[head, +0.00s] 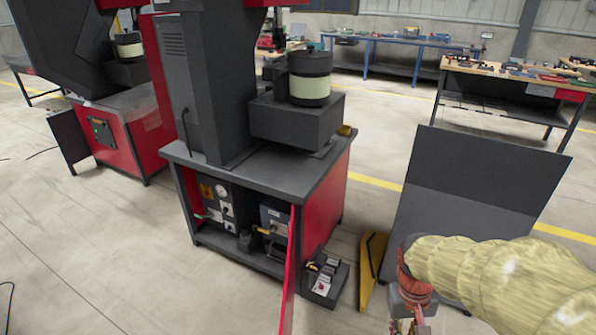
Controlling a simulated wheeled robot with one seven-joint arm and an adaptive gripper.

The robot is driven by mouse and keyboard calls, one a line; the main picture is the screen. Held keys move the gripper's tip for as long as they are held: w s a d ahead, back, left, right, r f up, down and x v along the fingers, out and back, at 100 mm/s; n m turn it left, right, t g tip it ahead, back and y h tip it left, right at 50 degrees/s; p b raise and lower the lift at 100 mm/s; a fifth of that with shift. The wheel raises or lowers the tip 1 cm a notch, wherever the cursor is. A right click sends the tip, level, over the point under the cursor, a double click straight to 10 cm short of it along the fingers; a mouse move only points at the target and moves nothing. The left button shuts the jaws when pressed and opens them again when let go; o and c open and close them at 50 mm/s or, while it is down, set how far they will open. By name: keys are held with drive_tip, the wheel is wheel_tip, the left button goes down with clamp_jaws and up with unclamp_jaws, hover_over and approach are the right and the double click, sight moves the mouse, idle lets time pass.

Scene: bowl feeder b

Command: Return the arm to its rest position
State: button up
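My arm, in a pale yellow wrinkled sleeve, reaches in from the right edge at the lower right of the head view. Its end shows a reddish ring and a grey part. My gripper (408,326) is cut off by the bottom edge of the picture, so its fingers show only in small part. I cannot tell whether it is open or holds anything. The bowl feeder machine (247,170) stands left of my gripper, apart from it. A dark cylindrical bowl (310,78) sits on its box.
A dark upright panel (490,160) stands right behind my arm. A yellow wedge-shaped piece (373,268) is left of my gripper. An open red door (291,270) and a small dark tray (325,284) are by the machine. Workbenches (515,82) stand behind.

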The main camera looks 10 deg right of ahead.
drive_tip(key=a+r+n+t, duration=0.1)
drive_tip(key=a+r+t, duration=0.2)
drive_tip(key=a+r, duration=0.3)
drive_tip(key=s+a+r+n+t+p, duration=0.1)
drive_tip(key=a+r+t, duration=0.2)
drive_tip(key=r, duration=0.9)
drive_tip(key=a, duration=0.3)
drive_tip(key=shift+s+a+n+y, duration=0.2)
drive_tip(key=shift+a+n+y, duration=0.2)
